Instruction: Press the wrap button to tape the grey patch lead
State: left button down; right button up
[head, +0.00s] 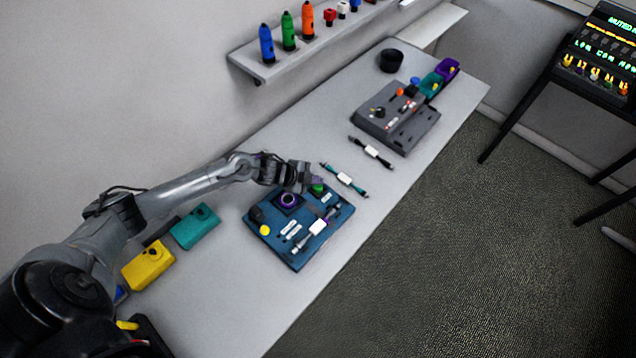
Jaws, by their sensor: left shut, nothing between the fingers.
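A blue board (283,250) lies on the table. On it are a green button (317,189), a yellow button (264,230), a black knob (256,214), a purple ring (289,200) and small white labels. I cannot read which button is the wrap button. A grey lead (331,213) with a white block around its middle lies along the board's right side. My left gripper (308,184) is shut and empty at the board's far edge, beside the green button and partly over it. I cannot tell if it touches the button. My right gripper is not in view.
A teal-ended cable (344,179) and a black cable (371,151) lie beyond the board. A grey station (410,135), a black cup (391,60) and teal and purple bins stand farther back. A teal box (196,228) and yellow box (148,265) are left. A shelf (290,60) holds bottles.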

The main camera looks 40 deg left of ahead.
aim_at(315, 188)
pick_arm(q)
jog(key=shift+r, duration=0.1)
dwell(0.3)
notch_tip(315, 188, up, 6)
jog(key=p, duration=0.5)
jog(key=shift+p, duration=0.3)
dwell(0.3)
